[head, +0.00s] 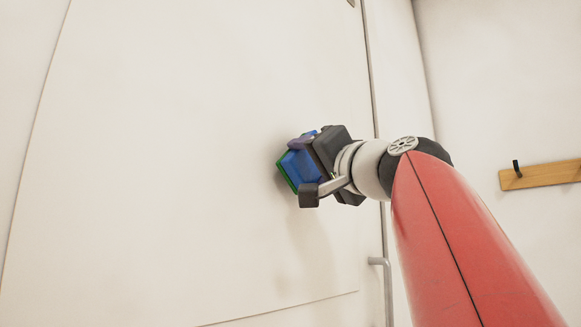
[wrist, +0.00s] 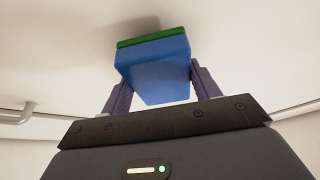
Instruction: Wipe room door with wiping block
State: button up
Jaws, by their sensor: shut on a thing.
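The room door (head: 190,150) is a large pale, off-white panel that fills most of the head view; it also shows in the wrist view (wrist: 60,45). The wiping block (head: 298,167) is blue with a green face turned toward the door. In the wrist view the block (wrist: 155,70) sits between my two fingers. My gripper (head: 305,165) is shut on the block and holds it at the right half of the door. The green face is at or very close to the door surface; I cannot tell whether it touches.
A grey door handle (head: 378,262) stands out at the door's right edge, below my gripper. A wooden rail (head: 540,174) with a dark hook is on the wall to the right. The door surface left of my gripper is clear.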

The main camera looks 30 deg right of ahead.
jog(key=shift+w+a, duration=0.25)
jog(key=shift+w, duration=0.35)
jog(key=shift+w+a, duration=0.2)
jog(key=shift+w, duration=0.35)
jog(key=shift+w+d+p, duration=0.2)
jog(key=shift+w+d, duration=0.1)
jog(key=shift+d, duration=0.6)
jog(key=shift+w+d+p, duration=0.15)
jog(key=shift+w+d, duration=0.15)
jog(key=shift+d, duration=0.55)
jog(key=w+d+p, duration=0.2)
jog(key=d, duration=0.4)
jog(key=shift+w+d, duration=0.2)
jog(key=shift+d, duration=0.1)
jog(key=shift+s+a+b, duration=0.4)
jog(key=shift+s+a, duration=0.2)
jog(key=shift+a, duration=1.1)
jog(key=shift+s+a+b, duration=0.35)
jog(key=shift+s+a, duration=0.2)
jog(key=shift+a, duration=1.15)
jog(key=shift+s+a+b, duration=0.4)
jog(key=shift+s+a, duration=0.2)
jog(key=shift+a, duration=1.1)
jog(key=s+d, duration=0.2)
jog(key=s, duration=0.3)
jog(key=shift+s+b, duration=0.35)
jog(key=shift+b, duration=0.05)
